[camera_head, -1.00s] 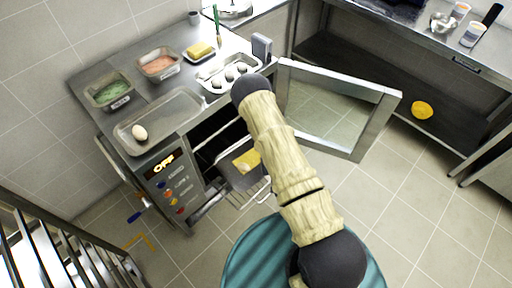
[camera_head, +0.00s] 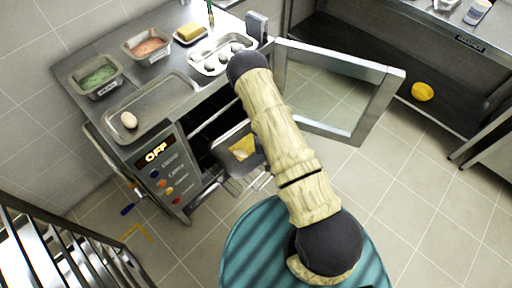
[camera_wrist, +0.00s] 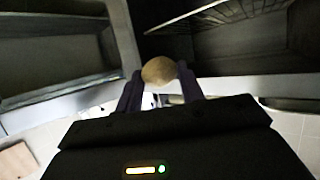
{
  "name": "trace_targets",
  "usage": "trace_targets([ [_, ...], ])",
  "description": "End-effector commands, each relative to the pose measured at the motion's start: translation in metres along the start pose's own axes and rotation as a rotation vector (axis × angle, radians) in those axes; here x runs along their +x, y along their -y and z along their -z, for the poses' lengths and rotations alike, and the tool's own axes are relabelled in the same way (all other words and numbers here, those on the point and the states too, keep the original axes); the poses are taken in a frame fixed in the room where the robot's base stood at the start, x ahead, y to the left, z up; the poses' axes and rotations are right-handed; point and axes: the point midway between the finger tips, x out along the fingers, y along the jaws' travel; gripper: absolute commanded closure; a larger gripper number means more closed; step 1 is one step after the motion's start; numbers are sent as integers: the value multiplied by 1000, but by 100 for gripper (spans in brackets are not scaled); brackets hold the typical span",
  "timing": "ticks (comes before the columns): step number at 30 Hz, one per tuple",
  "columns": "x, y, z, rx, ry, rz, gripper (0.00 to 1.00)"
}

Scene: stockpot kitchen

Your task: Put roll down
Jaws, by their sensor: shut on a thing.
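A round brown roll (camera_wrist: 158,71) is held between the dark fingers of my gripper (camera_wrist: 161,78) in the wrist view. The gripper is shut on it, in front of the open oven cavity (camera_wrist: 220,35). In the head view my arm hides the gripper and the held roll. A pale, rounded roll-like piece (camera_head: 129,120) lies on the shallow metal tray (camera_head: 150,108) on the oven top. A metal pan (camera_head: 228,146) with a yellow piece (camera_head: 243,148) in it is at the oven opening, partly behind my arm.
The glass oven door (camera_head: 335,90) stands open to the right. The oven top also holds a green-filled container (camera_head: 97,77), a pink-filled container (camera_head: 147,46), a yellow block (camera_head: 190,32) and a tray of several rounded pieces (camera_head: 207,66). A yellow bowl (camera_head: 422,91) sits beneath the right counter.

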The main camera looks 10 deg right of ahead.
Motion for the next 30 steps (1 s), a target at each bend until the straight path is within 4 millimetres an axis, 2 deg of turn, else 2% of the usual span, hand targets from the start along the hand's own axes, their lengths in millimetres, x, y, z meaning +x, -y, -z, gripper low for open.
trace_targets([
  [1, 13, 1, -17, -1, -4, 6, 84],
  [6, 40, 6, -36, -14, -4, 39, 84],
  [18, 98, 13, -73, -53, -4, 131, 84],
  [30, 146, 13, -104, -98, -3, 238, 84],
])
